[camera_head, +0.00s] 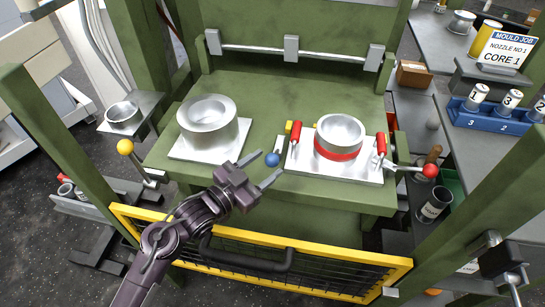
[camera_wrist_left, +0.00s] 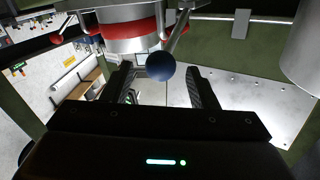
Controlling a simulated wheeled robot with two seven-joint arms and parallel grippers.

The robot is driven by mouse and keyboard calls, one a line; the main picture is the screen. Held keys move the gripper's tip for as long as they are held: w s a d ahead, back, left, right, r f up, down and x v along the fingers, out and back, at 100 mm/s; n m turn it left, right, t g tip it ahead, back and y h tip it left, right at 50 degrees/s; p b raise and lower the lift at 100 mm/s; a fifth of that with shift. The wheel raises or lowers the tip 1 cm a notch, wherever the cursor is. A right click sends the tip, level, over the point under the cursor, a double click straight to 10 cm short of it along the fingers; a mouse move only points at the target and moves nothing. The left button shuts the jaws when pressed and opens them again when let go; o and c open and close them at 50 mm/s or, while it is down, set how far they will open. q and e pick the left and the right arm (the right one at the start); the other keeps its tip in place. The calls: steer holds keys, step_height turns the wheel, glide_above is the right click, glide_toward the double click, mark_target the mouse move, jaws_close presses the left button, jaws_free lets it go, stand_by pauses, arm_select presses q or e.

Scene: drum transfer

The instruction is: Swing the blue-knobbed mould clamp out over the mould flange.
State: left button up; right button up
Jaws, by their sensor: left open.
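The blue knob (camera_head: 272,159) of the mould clamp sits at the front left corner of the right mould's plate. A short metal clamp arm (camera_head: 279,144) runs back from it. The mould (camera_head: 340,133) is a silver cylinder with a red band, standing on a pale flange plate (camera_head: 330,174). My left gripper (camera_head: 263,168) is open just in front of the knob. In the left wrist view the knob (camera_wrist_left: 160,66) appears between the open fingertips (camera_wrist_left: 161,76), with a gap on both sides; I cannot tell its depth. My right gripper is not in view.
Red-handled clamps (camera_head: 295,134) stand beside the mould. A second silver mould (camera_head: 208,120) is on the left. A yellow mesh gate (camera_head: 300,269) with a black handle is below my left arm. Yellow-knobbed (camera_head: 125,147) and red-knobbed (camera_head: 430,170) levers flank the green bench (camera_head: 180,181).

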arm_select(q)
steer(key=shift+x, duration=1.65)
steer(key=shift+w, duration=0.1)
jaws_close()
